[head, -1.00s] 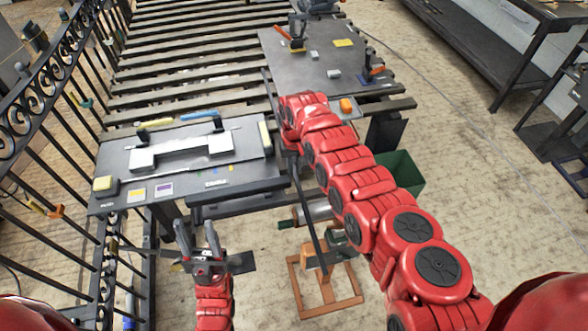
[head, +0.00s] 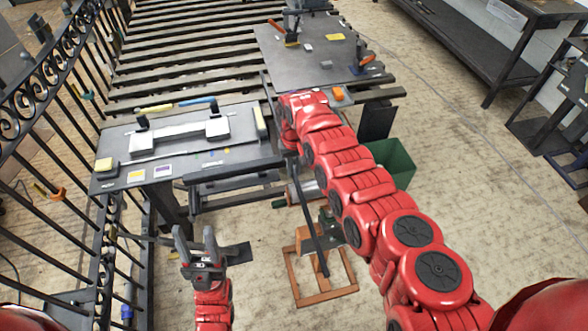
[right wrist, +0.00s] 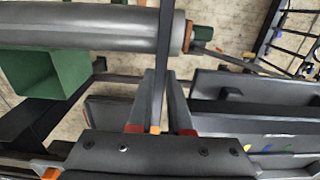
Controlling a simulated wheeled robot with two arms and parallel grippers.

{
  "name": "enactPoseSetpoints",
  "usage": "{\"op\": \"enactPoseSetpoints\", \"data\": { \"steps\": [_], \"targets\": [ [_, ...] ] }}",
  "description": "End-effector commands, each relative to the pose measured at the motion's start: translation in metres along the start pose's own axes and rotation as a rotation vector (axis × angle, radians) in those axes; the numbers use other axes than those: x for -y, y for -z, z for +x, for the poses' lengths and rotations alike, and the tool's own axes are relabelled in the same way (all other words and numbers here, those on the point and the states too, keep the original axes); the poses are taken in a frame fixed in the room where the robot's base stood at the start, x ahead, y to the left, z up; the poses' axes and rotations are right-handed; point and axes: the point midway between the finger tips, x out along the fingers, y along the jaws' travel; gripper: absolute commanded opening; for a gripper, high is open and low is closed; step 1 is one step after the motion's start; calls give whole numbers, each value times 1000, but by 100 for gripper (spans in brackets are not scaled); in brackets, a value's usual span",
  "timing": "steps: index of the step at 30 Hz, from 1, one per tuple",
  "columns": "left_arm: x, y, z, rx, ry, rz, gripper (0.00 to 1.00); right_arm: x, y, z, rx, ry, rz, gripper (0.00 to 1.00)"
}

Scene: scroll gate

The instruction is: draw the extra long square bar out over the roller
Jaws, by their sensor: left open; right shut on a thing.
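The long dark square bar (head: 309,222) slants toward me in the head view, its near end over the roller stand's base. In the right wrist view the bar (right wrist: 169,40) runs between the two fingers, with an orange tip at its lower end. My right gripper (right wrist: 163,85) is shut on it; in the head view my own arm hides these fingers. The grey roller (right wrist: 90,27) lies crosswise close to the bar; its contact with the bar cannot be told. The roller (head: 306,189) is partly hidden in the head view. My left gripper (head: 195,236) is open and empty, left of the bar.
The roller stand has an orange-brown base frame (head: 296,290) on the floor. A green bin (head: 397,160) stands behind my right arm. A grey worktable (head: 115,180) with a pale bracket is at left, beside a black iron railing (head: 60,150).

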Motion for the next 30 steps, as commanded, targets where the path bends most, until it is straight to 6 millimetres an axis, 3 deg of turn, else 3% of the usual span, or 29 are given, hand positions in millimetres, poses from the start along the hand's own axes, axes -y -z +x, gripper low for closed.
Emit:
{"op": "enactPoseSetpoints", "data": {
  "steps": [2, 3, 9, 22, 26, 30],
  "targets": [
    [0, 0, 0, 0, 0, 0, 50, 0, 1, -1, -3, 0, 0, 0],
    [0, 0, 0, 0, 0, 0, 50, 0, 1, -1, -3, 0, 0, 21],
    [0, 0, 0, 0, 0, 0, 50, 0, 1, -1, -3, 0, 0, 52],
    [0, 0, -1, 0, 0, 0, 50, -2, 1, -9, -1, -1, 1, 52],
    [0, -1, -4, 0, 0, 0, 50, -1, 2, -27, -6, 2, 1, 52],
    [-1, -3, -16, 0, 0, 0, 50, 0, 2, -58, -11, 1, 1, 52]
  ]
}}
